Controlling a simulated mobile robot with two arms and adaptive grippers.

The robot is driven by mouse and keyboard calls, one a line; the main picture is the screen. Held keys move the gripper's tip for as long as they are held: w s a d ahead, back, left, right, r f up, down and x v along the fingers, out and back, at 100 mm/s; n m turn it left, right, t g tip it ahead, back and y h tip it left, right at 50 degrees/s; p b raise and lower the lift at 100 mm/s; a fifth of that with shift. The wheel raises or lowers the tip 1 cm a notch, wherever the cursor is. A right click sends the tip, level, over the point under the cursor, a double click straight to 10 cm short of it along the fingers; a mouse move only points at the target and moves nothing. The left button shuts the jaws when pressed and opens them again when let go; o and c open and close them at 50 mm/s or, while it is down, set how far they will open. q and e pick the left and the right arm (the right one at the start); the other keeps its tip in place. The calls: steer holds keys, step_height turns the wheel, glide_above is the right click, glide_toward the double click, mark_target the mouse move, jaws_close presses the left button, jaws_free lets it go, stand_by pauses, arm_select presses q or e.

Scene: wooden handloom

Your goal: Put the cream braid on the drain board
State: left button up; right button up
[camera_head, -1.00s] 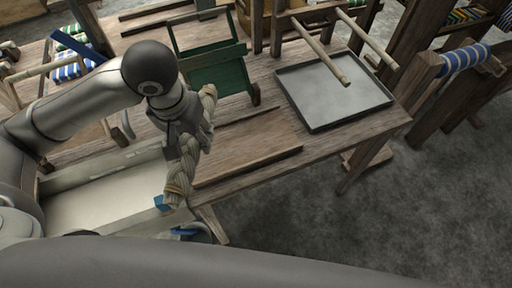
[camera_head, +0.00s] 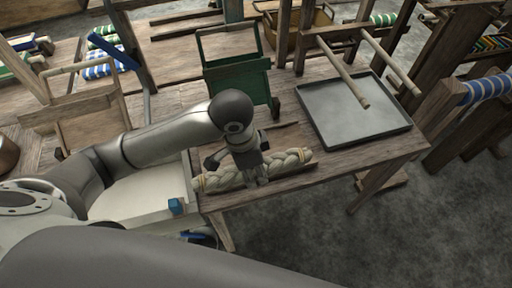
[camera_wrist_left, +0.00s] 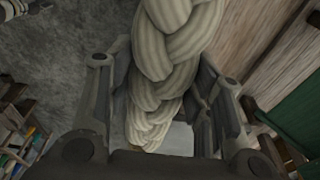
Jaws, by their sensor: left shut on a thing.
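The cream braid (camera_head: 291,160) is a thick plaited rope with tied ends. My left gripper (camera_head: 256,174) is shut around its middle, and the braid lies crosswise, left to right. In the left wrist view the braid (camera_wrist_left: 170,50) runs between the two fingers (camera_wrist_left: 160,110). My right gripper is not in view.
A grey metal tray (camera_head: 355,112) lies to the right, with wooden rods (camera_head: 343,73) above it. A green wooden box (camera_head: 238,82) stands behind the braid. A pale trough (camera_head: 130,200) is left of the board. Bare floor lies in front.

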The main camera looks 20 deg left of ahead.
arm_select(q)
steer(key=w+a+f, duration=0.1)
steer(key=w+f, duration=0.1)
steer(key=w, duration=0.2)
steer(key=w+a+f+p, duration=0.1)
steer(key=w+f, duration=0.2)
steer(key=w, duration=0.1)
steer(key=w+a+f+p, duration=0.1)
steer(key=w+f, duration=0.2)
steer(key=w, duration=0.1)
steer(key=shift+w+f, duration=0.1)
steer(key=shift+w+a+f, duration=0.25)
steer(key=shift+w+f, duration=0.45)
steer(key=shift+f, duration=0.25)
steer(key=shift+f+p, duration=0.35)
steer(key=shift+f, duration=1.1)
steer(key=shift+f, duration=0.1)
steer(key=o, duration=1.4)
steer(key=shift+s, duration=0.1)
steer(key=shift+c, duration=0.2)
